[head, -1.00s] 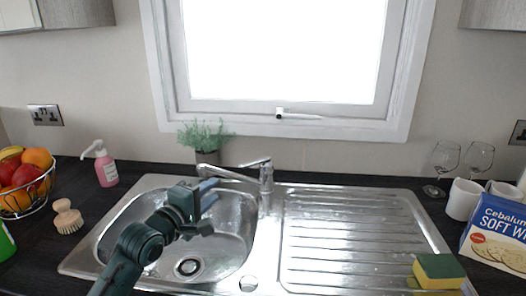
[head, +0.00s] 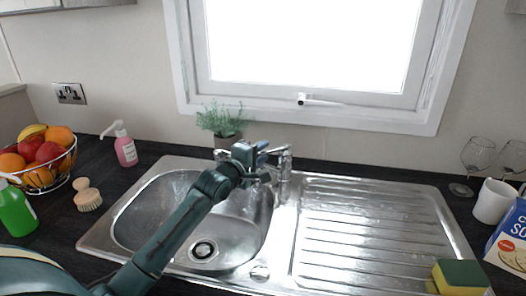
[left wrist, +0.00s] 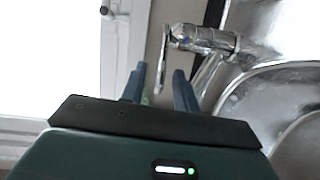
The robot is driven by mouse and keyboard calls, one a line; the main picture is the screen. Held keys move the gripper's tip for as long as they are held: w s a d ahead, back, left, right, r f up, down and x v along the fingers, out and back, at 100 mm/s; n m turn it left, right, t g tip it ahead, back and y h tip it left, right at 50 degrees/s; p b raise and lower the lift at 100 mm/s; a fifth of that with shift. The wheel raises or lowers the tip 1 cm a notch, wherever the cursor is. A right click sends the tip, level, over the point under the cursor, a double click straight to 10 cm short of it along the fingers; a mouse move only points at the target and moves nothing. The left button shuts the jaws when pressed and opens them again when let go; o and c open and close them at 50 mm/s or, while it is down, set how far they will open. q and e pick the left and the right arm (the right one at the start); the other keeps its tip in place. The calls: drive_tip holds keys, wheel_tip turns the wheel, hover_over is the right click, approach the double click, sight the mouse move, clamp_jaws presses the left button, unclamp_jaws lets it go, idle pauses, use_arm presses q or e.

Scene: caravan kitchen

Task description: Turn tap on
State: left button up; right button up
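The chrome tap (head: 285,166) stands at the back of the sink, between the bowl and the drainer. My left gripper (head: 264,158) is just left of the tap body and hides part of the spout and lever. In the left wrist view the tap (left wrist: 208,40) is above and right of my left gripper (left wrist: 158,88). Its two blue fingers are apart, with the thin tap lever (left wrist: 162,62) showing in the gap between them. I cannot tell whether a finger touches the lever. My right gripper is not in view.
The steel sink (head: 128,195) has a drainer (head: 370,225) on the right. A potted plant (head: 222,122) stands behind the tap, under the window. A pink soap bottle (head: 126,150), brush (head: 88,197) and fruit basket (head: 68,178) are left. A sponge (head: 460,275) and mug (head: 492,202) are right.

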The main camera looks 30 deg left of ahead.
use_arm(q)
drive_tip(key=shift+w, duration=0.55)
clamp_jaws()
